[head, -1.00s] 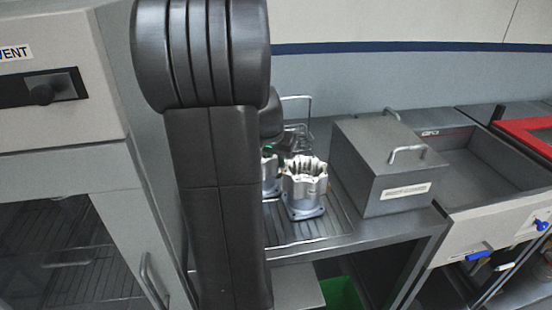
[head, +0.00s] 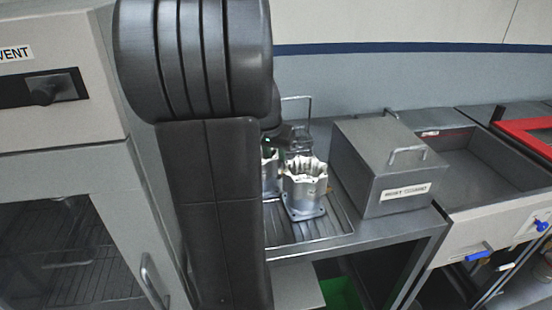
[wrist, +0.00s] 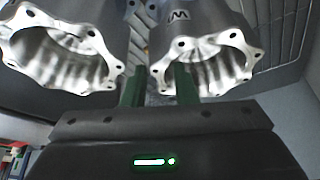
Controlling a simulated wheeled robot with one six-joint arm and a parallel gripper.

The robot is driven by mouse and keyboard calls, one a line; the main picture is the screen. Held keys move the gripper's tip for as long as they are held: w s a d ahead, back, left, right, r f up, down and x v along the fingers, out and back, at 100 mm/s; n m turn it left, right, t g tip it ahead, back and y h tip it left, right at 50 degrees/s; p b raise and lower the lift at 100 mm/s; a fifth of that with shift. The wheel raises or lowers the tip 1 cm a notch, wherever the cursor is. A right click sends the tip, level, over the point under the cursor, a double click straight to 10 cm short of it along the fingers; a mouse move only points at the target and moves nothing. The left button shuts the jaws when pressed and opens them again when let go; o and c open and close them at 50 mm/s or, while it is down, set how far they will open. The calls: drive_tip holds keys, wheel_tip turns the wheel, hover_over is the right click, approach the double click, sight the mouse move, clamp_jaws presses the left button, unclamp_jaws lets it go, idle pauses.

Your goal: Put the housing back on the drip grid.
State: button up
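Two silvery, open-topped housings with scalloped rims stand close together. In the head view the front housing (head: 305,187) stands upright on the drip grid (head: 325,228); the other housing (head: 269,172) is mostly hidden behind my arm. In the wrist view one housing (wrist: 62,55) is at left and one marked housing (wrist: 205,60) at right. My gripper (wrist: 160,86) has its two green fingers apart. The left finger is in the gap between the housings; the right finger overlaps the right housing's opening. I cannot tell whether either finger touches it.
A lidded grey box (head: 385,165) stands right of the housings, beside an open sink-like basin (head: 470,165). A wire rack (head: 297,108) is behind the housings. A cabinet (head: 60,150) is at left. The front right of the grid is clear.

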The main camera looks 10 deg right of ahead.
drive_tip(key=v, duration=0.9)
idle(1.2)
